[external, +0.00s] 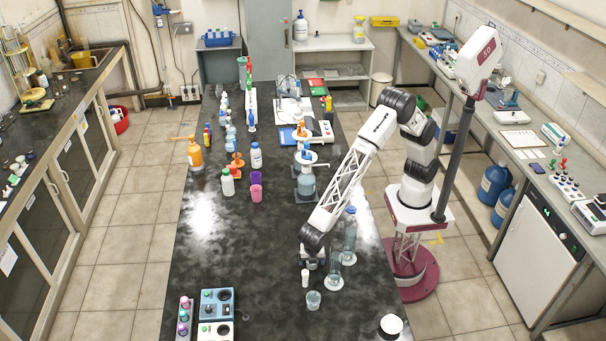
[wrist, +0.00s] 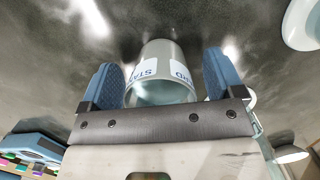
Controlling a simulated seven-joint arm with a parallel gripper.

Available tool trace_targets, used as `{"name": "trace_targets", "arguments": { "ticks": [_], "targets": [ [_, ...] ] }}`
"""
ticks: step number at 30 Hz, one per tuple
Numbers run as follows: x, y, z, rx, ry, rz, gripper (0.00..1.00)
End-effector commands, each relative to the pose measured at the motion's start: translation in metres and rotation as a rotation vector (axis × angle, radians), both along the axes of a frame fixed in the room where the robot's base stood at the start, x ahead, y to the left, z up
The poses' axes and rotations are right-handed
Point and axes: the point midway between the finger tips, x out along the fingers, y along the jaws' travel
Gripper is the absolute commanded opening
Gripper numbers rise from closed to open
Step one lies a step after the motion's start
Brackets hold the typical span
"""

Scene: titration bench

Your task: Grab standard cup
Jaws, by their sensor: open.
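In the wrist view, a clear grey-tinted cup (wrist: 158,52) with a white label sits between the two blue finger pads of my gripper (wrist: 160,80). The visible label letters read "STAND". A gap shows beside each pad, so my gripper is open around the cup and not closed on it. In the external view, my gripper (external: 312,262) is low over the near right part of the dark bench. A small clear cup (external: 313,300) stands just in front of it. I cannot tell for sure that it is the labelled cup.
A clear bottle (external: 349,232) and a clear vessel (external: 334,264) stand close to the right of my gripper. A white round dish (external: 391,325) lies near the bench corner. Blue and white devices (external: 216,305) stand at front left. The bench middle left is clear.

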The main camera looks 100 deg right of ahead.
Motion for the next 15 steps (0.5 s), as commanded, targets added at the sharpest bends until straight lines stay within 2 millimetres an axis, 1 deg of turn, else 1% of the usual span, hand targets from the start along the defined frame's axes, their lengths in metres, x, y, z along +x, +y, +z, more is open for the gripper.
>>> {"name": "trace_targets", "arguments": {
  "ticks": [11, 14, 15],
  "targets": [
    [0.0, -0.0001, 0.0003, 0.0, 0.0, 0.0, 0.87],
    [-0.0001, 0.0, 0.0003, 0.0, 0.0, 0.0, 0.73],
    [-0.0001, 0.0, 0.0003, 0.0, 0.0, 0.0, 0.67]
  ]
}}
